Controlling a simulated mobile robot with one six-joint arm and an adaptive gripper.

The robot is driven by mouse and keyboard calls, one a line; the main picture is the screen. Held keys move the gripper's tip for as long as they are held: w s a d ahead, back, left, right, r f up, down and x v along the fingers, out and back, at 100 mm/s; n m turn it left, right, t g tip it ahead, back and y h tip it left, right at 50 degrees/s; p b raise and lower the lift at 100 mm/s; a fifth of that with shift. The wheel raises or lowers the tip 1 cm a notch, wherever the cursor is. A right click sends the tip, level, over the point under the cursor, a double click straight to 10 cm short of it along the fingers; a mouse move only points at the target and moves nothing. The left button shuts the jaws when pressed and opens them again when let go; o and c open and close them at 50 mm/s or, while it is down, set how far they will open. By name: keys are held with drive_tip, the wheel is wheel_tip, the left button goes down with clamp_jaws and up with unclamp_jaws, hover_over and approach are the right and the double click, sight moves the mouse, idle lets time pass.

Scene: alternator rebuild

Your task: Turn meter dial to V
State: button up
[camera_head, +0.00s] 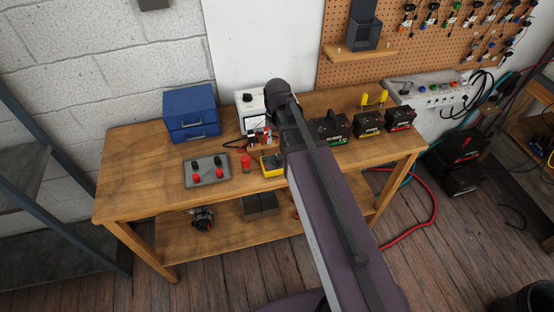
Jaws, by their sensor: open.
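A small yellow meter (271,165) with a dark face lies near the front edge of the workbench, just right of a red cylinder. My arm covers its right side. Its dial is too small to read, so I cannot tell where it points. My arm crosses the picture from the lower right up to the back of the bench. My gripper cannot be made out; the arm itself hides that area.
The wooden workbench (140,165) holds a blue drawer box (191,112), a grey tray (207,182) with red and black knobs, a red cylinder (246,163) and a white box (243,104) with a dial. Several dark batteries (369,125) stand right of my arm. The front left is clear.

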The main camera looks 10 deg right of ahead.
sight(277, 157)
drive_tip(key=shift+f+b, duration=4.6)
drive_tip(key=shift+f, duration=0.3)
clamp_jaws()
